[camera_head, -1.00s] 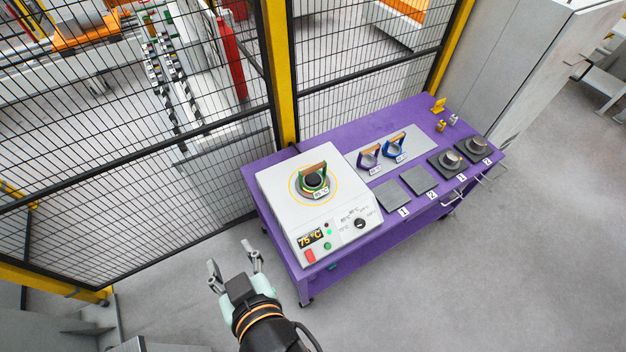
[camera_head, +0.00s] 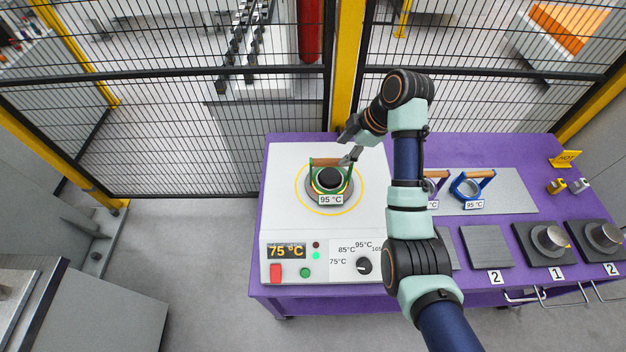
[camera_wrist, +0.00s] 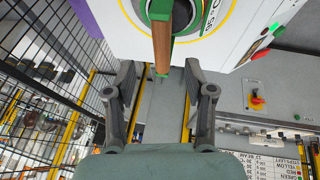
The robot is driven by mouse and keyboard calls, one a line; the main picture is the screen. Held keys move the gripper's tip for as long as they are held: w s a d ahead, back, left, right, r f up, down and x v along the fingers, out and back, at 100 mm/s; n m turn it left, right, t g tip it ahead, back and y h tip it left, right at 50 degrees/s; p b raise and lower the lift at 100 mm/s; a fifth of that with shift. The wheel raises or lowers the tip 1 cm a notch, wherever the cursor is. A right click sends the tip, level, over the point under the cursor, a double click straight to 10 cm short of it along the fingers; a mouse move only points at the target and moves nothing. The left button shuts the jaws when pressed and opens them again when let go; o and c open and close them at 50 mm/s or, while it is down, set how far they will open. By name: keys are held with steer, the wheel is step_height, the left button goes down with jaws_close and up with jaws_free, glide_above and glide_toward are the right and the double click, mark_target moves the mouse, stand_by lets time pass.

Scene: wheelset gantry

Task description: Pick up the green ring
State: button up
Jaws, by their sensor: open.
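The green ring (camera_head: 315,184) sits around the dark round centre of the white heating unit (camera_head: 283,215). It has a brown handle across its top and a "95 °C" label. My gripper (camera_head: 349,147) is just behind and right of the ring, close to the handle. I cannot tell whether a finger touches the handle.
The unit's display reads 75 °C. A blue ring (camera_head: 462,190) and another ring, partly hidden by my arm, lie on a grey plate to the right. Numbered dark pads (camera_head: 487,246) line the purple table's front. A mesh fence (camera_head: 240,130) stands close behind the table.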

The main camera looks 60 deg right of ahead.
mark_target(334, 161)
steer(key=b+x, duration=0.1)
steer(key=x, duration=0.7)
steer(key=shift+a, duration=0.2)
steer(key=shift+f, duration=0.2)
stand_by(0.4)
jaws_close()
stand_by(0.4)
